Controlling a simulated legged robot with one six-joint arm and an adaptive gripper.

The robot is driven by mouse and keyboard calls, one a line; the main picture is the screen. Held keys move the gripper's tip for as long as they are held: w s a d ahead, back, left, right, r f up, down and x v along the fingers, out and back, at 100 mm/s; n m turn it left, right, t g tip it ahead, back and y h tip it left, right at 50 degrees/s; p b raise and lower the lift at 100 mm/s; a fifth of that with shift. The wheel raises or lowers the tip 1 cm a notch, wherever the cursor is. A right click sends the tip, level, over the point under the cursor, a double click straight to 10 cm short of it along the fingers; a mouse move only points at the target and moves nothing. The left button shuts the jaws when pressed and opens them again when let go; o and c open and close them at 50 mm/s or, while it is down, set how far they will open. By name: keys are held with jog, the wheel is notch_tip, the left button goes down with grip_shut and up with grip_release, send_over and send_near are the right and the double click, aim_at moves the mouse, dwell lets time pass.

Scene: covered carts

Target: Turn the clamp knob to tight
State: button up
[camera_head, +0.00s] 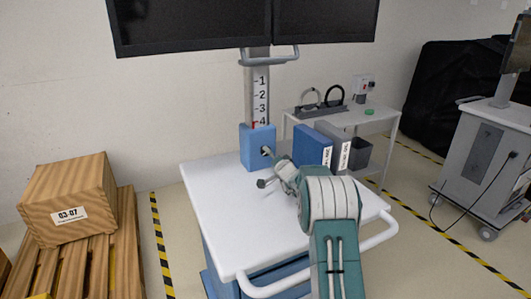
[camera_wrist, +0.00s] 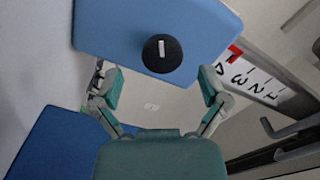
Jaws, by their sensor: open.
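The clamp knob (camera_wrist: 162,53) is round and black with a white mark, on the face of a blue clamp block (camera_wrist: 110,25) in the wrist view. My gripper (camera_wrist: 161,88) is open, with its two green-padded fingers spread apart and nothing between them. The knob lies beyond the fingertips, roughly centred between them, and I see no contact. In the head view the blue block (camera_head: 257,148) sits on a post with a numbered scale (camera_head: 260,90), its red mark near 4. My gripper (camera_head: 267,168) is in front of the block there and largely hides the knob.
The white cart top (camera_head: 220,190) below is mostly clear. Blue and grey binders (camera_head: 313,147) stand right of the block. Dark monitors (camera_head: 230,20) are above it. A white side table (camera_head: 380,118) stands behind. A wooden box (camera_head: 68,195) on a pallet is at left.

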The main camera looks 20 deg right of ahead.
aim_at(266, 155)
jog(key=shift+w+a, duration=0.1)
jog(key=shift+w, duration=1.8)
jog(key=c, duration=1.2)
